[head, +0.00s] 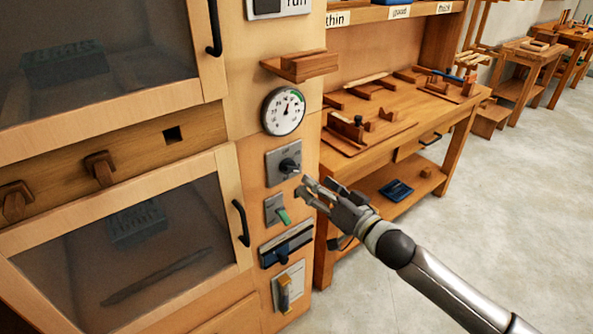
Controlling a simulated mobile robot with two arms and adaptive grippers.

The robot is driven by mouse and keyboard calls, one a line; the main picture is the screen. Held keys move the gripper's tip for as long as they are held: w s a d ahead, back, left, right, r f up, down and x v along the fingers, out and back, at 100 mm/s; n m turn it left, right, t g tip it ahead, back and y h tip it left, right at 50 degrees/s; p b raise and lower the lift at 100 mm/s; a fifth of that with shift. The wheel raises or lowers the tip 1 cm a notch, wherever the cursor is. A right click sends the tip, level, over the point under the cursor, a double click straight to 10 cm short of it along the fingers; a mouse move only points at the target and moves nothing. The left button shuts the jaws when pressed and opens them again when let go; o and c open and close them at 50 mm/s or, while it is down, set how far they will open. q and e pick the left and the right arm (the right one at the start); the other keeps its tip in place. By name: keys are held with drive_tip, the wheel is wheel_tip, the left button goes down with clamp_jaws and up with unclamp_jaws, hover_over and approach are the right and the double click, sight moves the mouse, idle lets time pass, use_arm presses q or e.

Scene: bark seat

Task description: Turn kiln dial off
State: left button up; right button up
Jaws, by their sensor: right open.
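The kiln dial is a dark knob (289,166) on a grey square plate, on the wooden panel in the middle of the head view. A round white gauge (283,111) sits above it. My right gripper (303,190) is open and empty, just right of and slightly below the dial. Its fingers point left toward the panel and look apart from the knob. The knob's exact setting is too small to read. My left gripper is not in view.
A small wooden ledge (300,66) juts out above the gauge. Cabinet doors with black handles (241,222) stand left. A workbench (400,115) stands behind right; the floor at right is clear.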

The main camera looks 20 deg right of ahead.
sight(293, 169)
drive_tip(key=x, duration=0.8)
drive_tip(key=shift+w+a, duration=0.3)
drive_tip(key=shift+w, duration=0.3)
drive_tip(key=shift+p, duration=0.3)
drive_tip(key=c, duration=1)
